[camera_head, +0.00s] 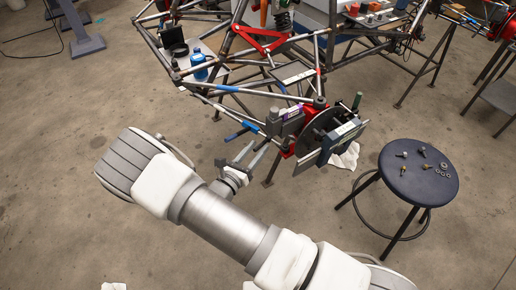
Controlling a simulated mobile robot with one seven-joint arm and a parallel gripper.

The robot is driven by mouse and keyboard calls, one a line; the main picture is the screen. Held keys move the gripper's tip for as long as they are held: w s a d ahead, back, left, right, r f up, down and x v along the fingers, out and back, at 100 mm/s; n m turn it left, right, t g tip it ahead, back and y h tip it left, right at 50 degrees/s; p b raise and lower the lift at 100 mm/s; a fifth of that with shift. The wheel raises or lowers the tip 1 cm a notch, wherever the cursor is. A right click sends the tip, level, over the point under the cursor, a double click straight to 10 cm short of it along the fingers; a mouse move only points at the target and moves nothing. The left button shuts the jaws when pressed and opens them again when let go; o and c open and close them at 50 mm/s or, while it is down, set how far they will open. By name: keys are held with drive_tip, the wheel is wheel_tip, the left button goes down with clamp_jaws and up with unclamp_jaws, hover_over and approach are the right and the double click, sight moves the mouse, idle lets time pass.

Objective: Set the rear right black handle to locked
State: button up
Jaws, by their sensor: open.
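The tube chassis (225,88) spans the top middle. At its near corner sits a clamp-like assembly with a red bracket (306,115), a round disc (326,127) and a grey-blue plate (340,143). A dark upright handle-like piece (357,101) stands at its right end, and a dark knob (320,103) is on top. I cannot tell which of these is the rear right black handle, nor its lock state. My gripper (251,156) is open and empty, just left of and below the assembly, its fingers pointing toward it. It appears apart from the dark pieces.
A round dark stool (418,172) with several bolts and washers stands at right. A blue bottle (199,68) is among the tubes. A white cloth (345,157) lies beneath the assembly. A grey stand (83,38) is at far left.

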drive_tip(key=shift+w+d, duration=0.35)
drive_tip(key=shift+w, duration=0.1)
clamp_jaws()
idle(1.2)
